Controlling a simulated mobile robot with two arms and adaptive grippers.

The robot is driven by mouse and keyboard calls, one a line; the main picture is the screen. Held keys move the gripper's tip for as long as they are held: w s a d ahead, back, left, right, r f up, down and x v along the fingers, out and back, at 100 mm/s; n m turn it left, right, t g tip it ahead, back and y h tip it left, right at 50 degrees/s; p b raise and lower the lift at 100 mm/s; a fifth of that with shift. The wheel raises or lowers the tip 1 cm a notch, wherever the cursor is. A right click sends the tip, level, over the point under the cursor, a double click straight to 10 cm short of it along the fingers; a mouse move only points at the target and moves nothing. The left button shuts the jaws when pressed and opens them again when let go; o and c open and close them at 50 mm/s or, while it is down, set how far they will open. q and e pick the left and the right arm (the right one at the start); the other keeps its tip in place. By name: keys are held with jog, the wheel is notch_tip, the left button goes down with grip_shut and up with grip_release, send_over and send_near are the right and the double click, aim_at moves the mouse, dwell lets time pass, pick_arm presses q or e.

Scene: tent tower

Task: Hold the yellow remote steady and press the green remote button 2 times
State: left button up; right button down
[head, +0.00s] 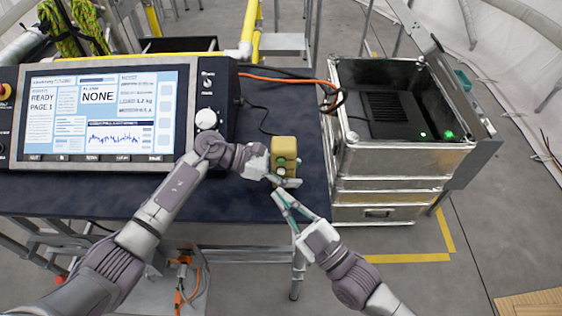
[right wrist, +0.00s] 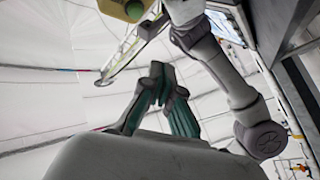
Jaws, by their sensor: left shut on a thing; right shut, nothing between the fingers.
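The yellow remote (head: 284,146) stands upright above the front right part of the dark table, with small buttons on its face. My left gripper (head: 279,177) is shut on its lower part. My right gripper (head: 280,194) is shut and empty, just below and in front of the remote, apart from it. In the right wrist view, my right gripper's closed fingers (right wrist: 163,72) point up. The remote's lower end (right wrist: 118,8) with the green button (right wrist: 134,11) shows at the top edge, beyond the fingertips and cut off by the frame.
A large console (head: 110,115) with a lit screen and white knob stands on the table (head: 140,198) to the left. An open metal case (head: 400,157) holding a black unit stands to the right. Orange and black cables run behind the remote. Floor in front of the case is clear.

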aim_at(281, 162)
jog(key=s, duration=0.3)
jog(key=shift+s, duration=0.4)
jog(key=w, duration=0.9)
dwell(0.3)
dwell(1.4)
jog(key=shift+w, duration=0.3)
